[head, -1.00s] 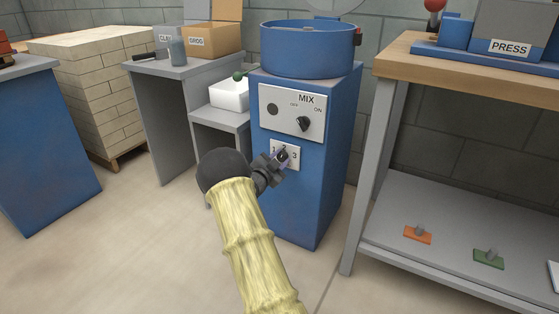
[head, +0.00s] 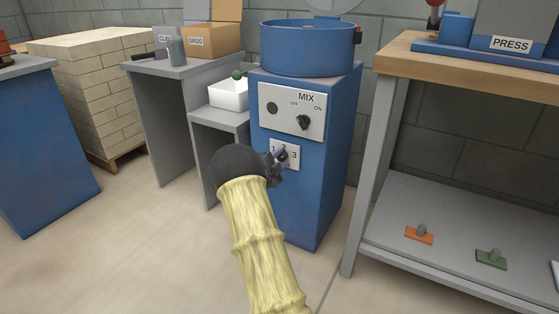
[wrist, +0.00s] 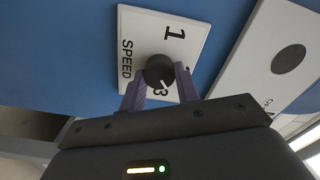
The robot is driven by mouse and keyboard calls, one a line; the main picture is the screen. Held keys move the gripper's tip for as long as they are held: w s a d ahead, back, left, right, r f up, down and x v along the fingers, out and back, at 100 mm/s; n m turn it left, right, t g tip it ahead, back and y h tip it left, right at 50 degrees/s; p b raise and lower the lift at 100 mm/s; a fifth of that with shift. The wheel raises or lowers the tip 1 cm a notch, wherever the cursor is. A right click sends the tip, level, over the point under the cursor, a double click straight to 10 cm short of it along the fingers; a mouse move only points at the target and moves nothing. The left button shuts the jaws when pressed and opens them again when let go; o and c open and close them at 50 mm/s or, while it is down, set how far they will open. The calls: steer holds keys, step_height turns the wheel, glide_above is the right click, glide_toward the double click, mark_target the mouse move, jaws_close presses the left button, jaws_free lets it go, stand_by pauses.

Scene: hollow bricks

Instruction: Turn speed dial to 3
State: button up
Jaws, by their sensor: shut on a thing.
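The speed dial is a dark round knob (wrist: 159,72) on a white plate marked SPEED, 1 and 3 (wrist: 148,35); the 2 is mostly covered in the wrist view. A pale mark on the knob lies on the side facing the 3. My gripper (wrist: 158,88) is shut on the knob, with a finger on each side of it. In the head view the plate (head: 275,158) is on the front of the blue mixer, and my gripper (head: 281,158) covers the knob there.
Above the speed plate is the MIX panel (head: 291,109) with an ON/OFF knob (head: 303,122). A workbench (head: 390,70) with a PRESS stands right. A grey stand (head: 218,118) with a white tub (head: 229,94) stands left. Floor in front is open.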

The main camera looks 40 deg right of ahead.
steer(key=o, duration=1)
steer(key=shift+c, duration=0.2)
steer(key=shift+a, duration=0.1)
steer(key=p+v, duration=0.7)
steer(key=v, duration=1)
steer(key=shift+a, duration=0.15)
